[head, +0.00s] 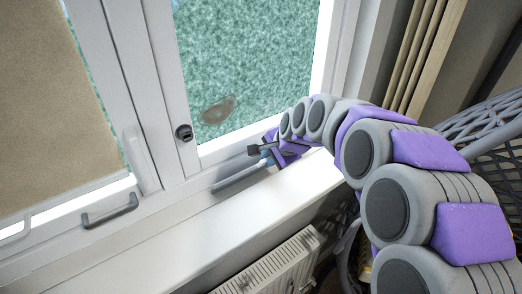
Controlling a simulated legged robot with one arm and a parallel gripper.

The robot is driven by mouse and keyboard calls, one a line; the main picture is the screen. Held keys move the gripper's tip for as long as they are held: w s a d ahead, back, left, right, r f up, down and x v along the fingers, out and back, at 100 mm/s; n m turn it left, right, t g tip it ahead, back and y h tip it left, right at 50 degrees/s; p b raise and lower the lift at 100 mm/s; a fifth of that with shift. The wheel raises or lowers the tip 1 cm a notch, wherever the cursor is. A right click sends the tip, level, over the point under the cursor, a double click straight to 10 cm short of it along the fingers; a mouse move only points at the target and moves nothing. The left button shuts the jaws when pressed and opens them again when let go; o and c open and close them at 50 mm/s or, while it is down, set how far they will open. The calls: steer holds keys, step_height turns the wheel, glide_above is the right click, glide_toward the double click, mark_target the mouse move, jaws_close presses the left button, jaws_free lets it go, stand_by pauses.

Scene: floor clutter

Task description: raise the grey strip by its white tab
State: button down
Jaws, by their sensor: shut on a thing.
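A slim grey strip (240,177) lies slanting along the bottom of the right window pane, just above the sill. Its right end reaches my gripper (266,153). My gripper is shut at that end, and a small pale piece, apparently the white tab (268,158), shows at the jaws. The fingers and purple wrist hide most of the tab, so its shape and the exact grip are hard to tell. My arm reaches in from the lower right.
A white sill (215,232) runs below the window, with a radiator (268,270) under it. A beige blind (55,110) covers much of the left pane. A grey handle (110,212) sits on the lower frame. A dark wicker chair (480,135) stands right, behind my arm.

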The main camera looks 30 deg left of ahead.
steer(key=shift+w+a+r+h+p, duration=0.15)
steer(key=shift+a+r+h+p, duration=0.1)
steer(key=shift+r+h+p, duration=0.4)
steer(key=p, duration=0.2)
steer(key=g+h+p, duration=0.1)
steer(key=p, duration=0.2)
steer(key=shift+w+a+r+g+h, duration=0.15)
steer(key=shift+w+a+g+h, duration=0.15)
steer(key=shift+w+a, duration=0.1)
steer(key=a+h+p, duration=0.1)
steer(key=p, duration=0.1)
steer(key=g+h+p, duration=0.1)
steer(key=p, duration=0.2)
steer(key=shift+w+a+r, duration=0.2)
steer(key=shift+w+a, duration=0.2)
steer(key=shift+w+a+f+h+p, duration=0.1)
steer(key=shift+a+h+p, duration=0.25)
steer(key=shift+p, duration=0.6)
steer(key=shift+g+h, duration=0.3)
steer(key=c, duration=1.2)
jaws_free()
steer(key=shift+w, duration=0.1)
steer(key=shift+o, duration=0.2)
